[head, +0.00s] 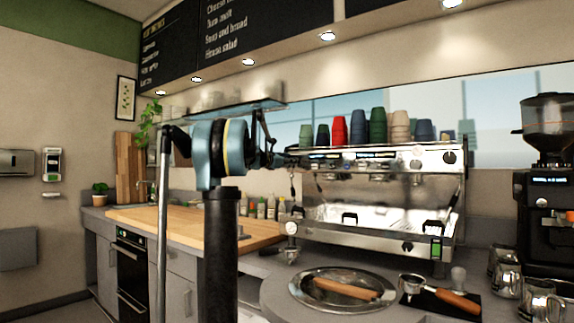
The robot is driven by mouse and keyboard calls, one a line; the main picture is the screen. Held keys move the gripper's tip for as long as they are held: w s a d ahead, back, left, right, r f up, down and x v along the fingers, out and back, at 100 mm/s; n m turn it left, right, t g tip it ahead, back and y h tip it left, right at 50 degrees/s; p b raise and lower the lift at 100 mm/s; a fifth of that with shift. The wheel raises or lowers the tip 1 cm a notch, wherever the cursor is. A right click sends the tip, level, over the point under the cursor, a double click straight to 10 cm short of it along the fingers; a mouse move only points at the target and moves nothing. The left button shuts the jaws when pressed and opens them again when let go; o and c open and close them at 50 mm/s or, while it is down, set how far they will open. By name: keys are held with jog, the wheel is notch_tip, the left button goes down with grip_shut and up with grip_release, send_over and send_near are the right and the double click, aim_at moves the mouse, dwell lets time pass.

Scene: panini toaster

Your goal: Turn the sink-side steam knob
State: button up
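The silver espresso machine (380,195) stands on the counter right of centre. A round black steam knob (449,157) shows at the right end of its front panel. The sink-side steam knob at the left end is not clearly visible; my gripper lies in front of or beside that corner. My gripper (277,160) is small and dark, at the end of my arm, and points right toward the machine's upper left corner. I cannot tell whether it touches anything or whether its fingers are open.
Coloured cups (339,131) are stacked on the machine. A grinder (547,190) and metal pitchers (507,278) stand at right. Bottles (262,209) stand behind the wooden worktop (165,220). A shelf (225,112) hangs above.

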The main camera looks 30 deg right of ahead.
jog(key=shift+w, duration=0.1)
jog(key=o, duration=1.1)
jog(key=shift+c, duration=0.2)
jog(key=shift+a, duration=0.15)
jog(key=v, duration=1.1)
jog(key=shift+a, duration=0.4)
jog(key=s+a+f+m+g+y, duration=0.1)
jog(key=s+a+f+m+y, duration=0.4)
jog(key=s+a+f, duration=0.8)
jog(key=s+a+f+m+g+y, duration=0.1)
jog(key=s+a+f+m+y, duration=0.5)
jog(key=s+a+f, duration=0.6)
jog(key=s+a+f+m+g+y, duration=0.2)
jog(key=s+a+f+m+y, duration=0.3)
jog(key=s+a+f, duration=0.8)
notch_tip(320, 180, down, 17)
jog(key=a+y, duration=0.1)
jog(key=a, duration=0.1)
jog(key=shift+s+a+m, duration=0.3)
jog(key=shift+a+m, duration=0.1)
